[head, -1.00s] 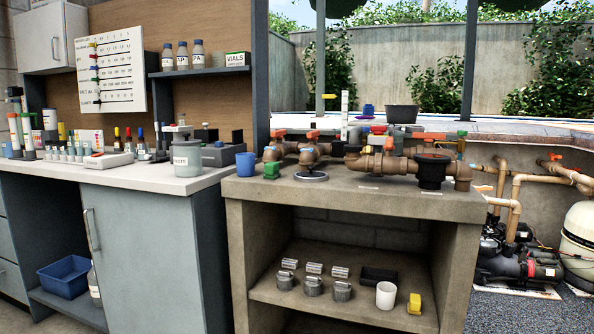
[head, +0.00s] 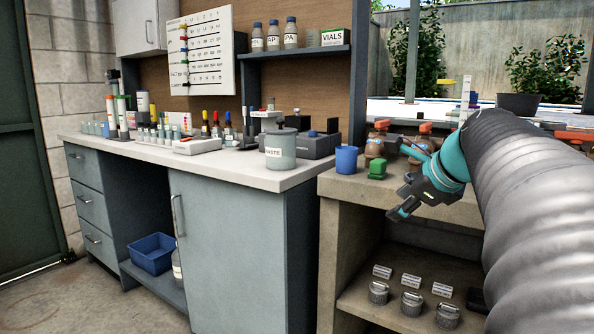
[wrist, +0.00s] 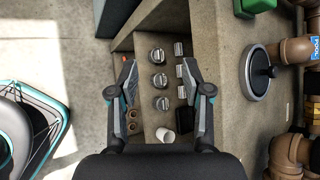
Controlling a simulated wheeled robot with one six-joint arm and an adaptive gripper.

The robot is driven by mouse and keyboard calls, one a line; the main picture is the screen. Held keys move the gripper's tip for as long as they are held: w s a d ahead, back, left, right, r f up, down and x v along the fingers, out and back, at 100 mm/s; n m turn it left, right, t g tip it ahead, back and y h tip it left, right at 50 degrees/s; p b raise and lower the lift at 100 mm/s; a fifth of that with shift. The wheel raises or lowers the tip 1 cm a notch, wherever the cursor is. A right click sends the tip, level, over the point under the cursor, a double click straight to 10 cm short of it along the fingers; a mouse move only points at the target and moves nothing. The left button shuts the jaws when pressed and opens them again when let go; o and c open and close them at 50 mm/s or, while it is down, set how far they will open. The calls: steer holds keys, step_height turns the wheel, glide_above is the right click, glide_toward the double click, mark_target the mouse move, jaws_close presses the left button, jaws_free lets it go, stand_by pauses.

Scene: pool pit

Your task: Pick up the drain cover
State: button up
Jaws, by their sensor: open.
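The drain cover seems to be the round grey-rimmed disc with a dark knob on top (wrist: 259,84), lying flat on the concrete counter at the right of the wrist view. In the head view now it is not visible; my arm covers part of the counter. My gripper (wrist: 161,72) is open and empty. In the wrist view its fingers are to the left of the disc, apart from it, over the front of the counter and its lower shelf. In the head view my gripper (head: 403,207) hangs at the counter's front, pointing down.
A green block (head: 377,169) and a blue cup (head: 346,159) stand on the counter (head: 343,186). Brown pipes (wrist: 297,50) run beyond the disc. Several metal lidded pots and a white cup (wrist: 165,135) are on the lower shelf. A waste jar (head: 280,150) stands on the left bench.

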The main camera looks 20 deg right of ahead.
steer(key=d+r+m+t, duration=0.1)
steer(key=d+r+m, duration=0.1)
steer(key=d, duration=0.3)
steer(key=d+r+m+h, duration=0.1)
steer(key=d+r+m, duration=0.2)
steer(key=d+m, duration=0.2)
steer(key=d+r+m+t, duration=0.1)
steer(key=d+r+m, duration=0.2)
steer(key=d, duration=0.2)
steer(key=shift+w+d+r+t, duration=0.1)
steer(key=shift+d+r+t, duration=0.1)
steer(key=shift+d+t, duration=0.15)
steer(key=shift+h, duration=0.3)
steer(key=x, duration=0.8)
steer(key=shift+a, duration=0.1)
steer(key=shift+r+x, duration=0.15)
steer(key=shift+x, duration=1.15)
steer(key=shift+r+x, duration=0.15)
steer(key=shift+x, duration=1.2)
steer(key=shift+w, duration=0.1)
jaws_close()
